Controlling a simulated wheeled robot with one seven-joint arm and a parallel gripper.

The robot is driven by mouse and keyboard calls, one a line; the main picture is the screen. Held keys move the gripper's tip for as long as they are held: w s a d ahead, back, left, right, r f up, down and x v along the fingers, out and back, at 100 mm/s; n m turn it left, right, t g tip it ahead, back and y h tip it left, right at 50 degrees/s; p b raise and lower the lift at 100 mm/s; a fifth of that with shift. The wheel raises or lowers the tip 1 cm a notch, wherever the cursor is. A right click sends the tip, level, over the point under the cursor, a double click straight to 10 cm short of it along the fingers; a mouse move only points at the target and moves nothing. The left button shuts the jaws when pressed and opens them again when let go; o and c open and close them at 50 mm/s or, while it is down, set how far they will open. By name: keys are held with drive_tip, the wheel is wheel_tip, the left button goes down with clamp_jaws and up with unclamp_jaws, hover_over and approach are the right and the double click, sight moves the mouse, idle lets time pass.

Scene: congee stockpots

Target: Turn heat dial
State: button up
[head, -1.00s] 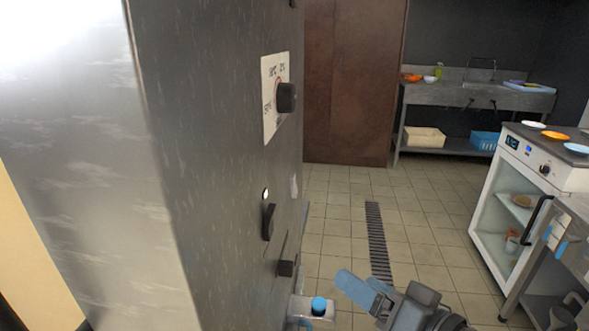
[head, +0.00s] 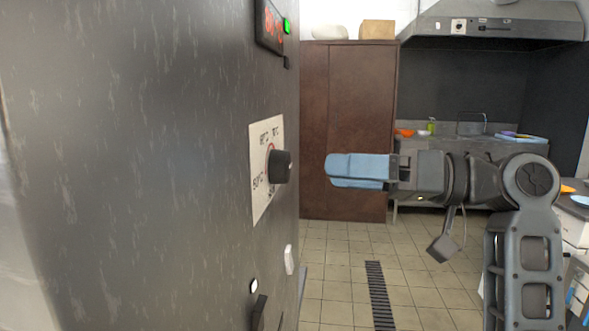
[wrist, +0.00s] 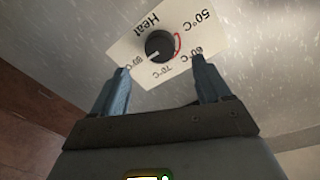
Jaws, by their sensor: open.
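The heat dial (head: 280,167) is a black round knob on a white marked plate (head: 262,190) on the grey metal appliance front. In the wrist view the dial (wrist: 159,45) shows a pale pointer line at its lower left, and the plate reads "Heat" with temperature marks and a red arc. My gripper (head: 332,170) has blue fingers and points left at the dial, at about its height, with a gap between them. In the wrist view the two fingers of my gripper (wrist: 162,82) are spread and empty, with the dial beyond them, untouched.
Above the dial are a red display (head: 270,25) and a green light (head: 287,26). Below it are a white switch (head: 289,260) and a black handle (head: 258,312). A brown cabinet (head: 345,110) and a sink counter stand behind. The tiled floor (head: 340,260) is open.

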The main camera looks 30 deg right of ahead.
sight(288, 171)
drive_tip(key=p+x, duration=0.1)
drive_tip(key=x, duration=0.6)
drive_tip(key=shift+w+a, duration=0.1)
drive_tip(key=shift+a, duration=0.1)
drive_tip(key=shift+c, duration=0.3)
drive_tip(key=c, duration=1)
drive_tip(key=shift+f+b, duration=0.15)
drive_tip(key=shift+b, duration=0.35)
